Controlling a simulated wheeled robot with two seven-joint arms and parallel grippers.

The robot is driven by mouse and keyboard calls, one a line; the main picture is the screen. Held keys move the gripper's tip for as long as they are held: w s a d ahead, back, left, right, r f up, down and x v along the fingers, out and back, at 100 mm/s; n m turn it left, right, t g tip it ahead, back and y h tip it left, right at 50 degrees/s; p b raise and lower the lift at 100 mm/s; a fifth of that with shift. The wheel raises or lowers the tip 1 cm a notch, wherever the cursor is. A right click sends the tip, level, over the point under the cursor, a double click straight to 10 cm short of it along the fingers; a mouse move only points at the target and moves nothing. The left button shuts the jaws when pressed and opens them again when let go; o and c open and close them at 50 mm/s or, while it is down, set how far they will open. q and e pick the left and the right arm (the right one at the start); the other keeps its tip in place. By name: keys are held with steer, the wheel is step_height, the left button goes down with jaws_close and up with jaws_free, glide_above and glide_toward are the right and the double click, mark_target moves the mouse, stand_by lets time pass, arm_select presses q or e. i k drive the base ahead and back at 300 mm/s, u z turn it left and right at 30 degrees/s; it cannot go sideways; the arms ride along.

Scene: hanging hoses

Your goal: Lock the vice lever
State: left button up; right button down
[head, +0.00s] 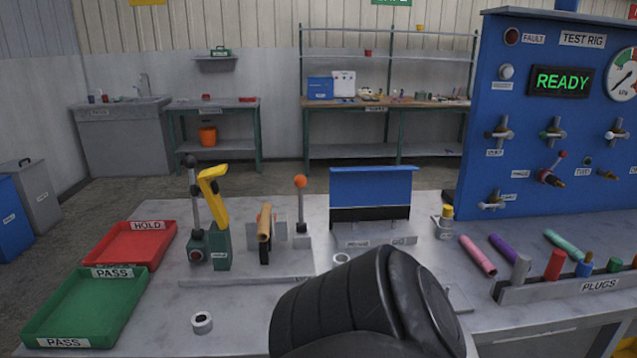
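A small grey vice (281,229) stands on a grey base plate on the bench, left of centre in the head view. A lever with an orange ball (300,182) stands about upright at its right side. A tan, hose-like piece (264,222) stands upright at the vice's left side; I cannot tell whether the vice grips it. A dark part of my own body fills the bottom centre. Neither of my grippers is in view.
Left of the vice stand a yellow-handled tool (213,195) and a black-knobbed lever (191,162). A red tray (130,243) and green tray (85,305) lie further left. A blue-backed stand (370,187) is right of the vice. The plugs rack (560,288) is at right.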

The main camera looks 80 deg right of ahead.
mark_target(300, 180)
steer(key=k, duration=0.85)
steer(key=z, duration=1.65)
